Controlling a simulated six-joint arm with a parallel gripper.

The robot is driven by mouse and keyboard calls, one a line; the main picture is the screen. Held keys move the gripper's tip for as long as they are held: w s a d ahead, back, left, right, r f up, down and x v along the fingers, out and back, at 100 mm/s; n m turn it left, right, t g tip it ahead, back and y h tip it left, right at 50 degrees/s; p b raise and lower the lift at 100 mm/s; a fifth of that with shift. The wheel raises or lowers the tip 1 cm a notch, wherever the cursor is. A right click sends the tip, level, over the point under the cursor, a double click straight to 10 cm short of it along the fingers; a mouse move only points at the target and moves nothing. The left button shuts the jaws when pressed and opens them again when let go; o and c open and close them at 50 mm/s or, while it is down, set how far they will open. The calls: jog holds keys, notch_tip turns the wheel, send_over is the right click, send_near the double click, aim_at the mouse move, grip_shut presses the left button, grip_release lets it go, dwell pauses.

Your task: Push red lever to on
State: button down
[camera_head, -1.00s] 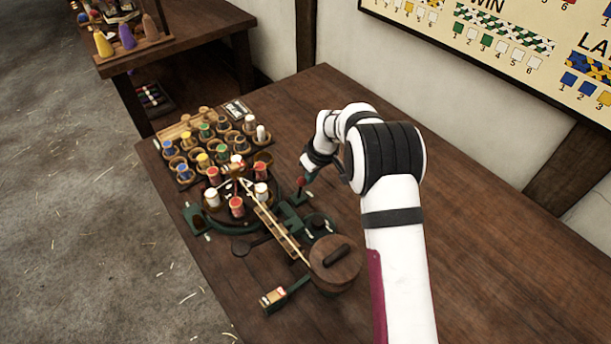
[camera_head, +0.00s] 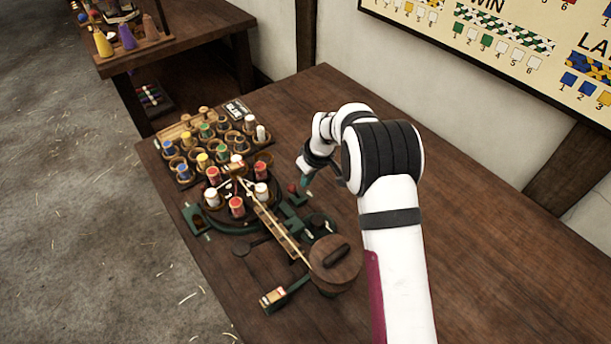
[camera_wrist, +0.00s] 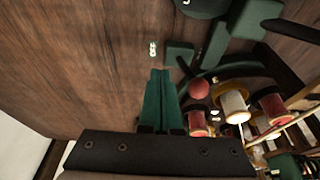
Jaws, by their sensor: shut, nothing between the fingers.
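The red lever's round knob (camera_wrist: 199,89) shows in the wrist view, just right of my gripper's fingertips. In the head view the red knob (camera_head: 293,187) stands at the right side of the green-framed rope machine, close beside my gripper (camera_head: 306,183). My gripper's two green fingers (camera_wrist: 160,72) are together with nothing between them. The knob appears beside the fingers; whether they touch it I cannot tell. A small white label (camera_wrist: 152,49) lies ahead of the fingertips. The lever's shaft is mostly hidden.
The machine's round plate carries red and white spools (camera_head: 237,206). A wooden rack of coloured spools (camera_head: 205,150) stands behind it. A round wooden drum (camera_head: 334,262) and a small green arm with a label (camera_head: 274,297) are nearer. The table's right side (camera_head: 500,230) is clear.

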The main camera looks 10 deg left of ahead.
jog(key=shift+w+d, duration=0.2)
jog(key=shift+r, duration=0.2)
notch_tip(320, 180, up, 8)
jog(key=shift+f, duration=0.2)
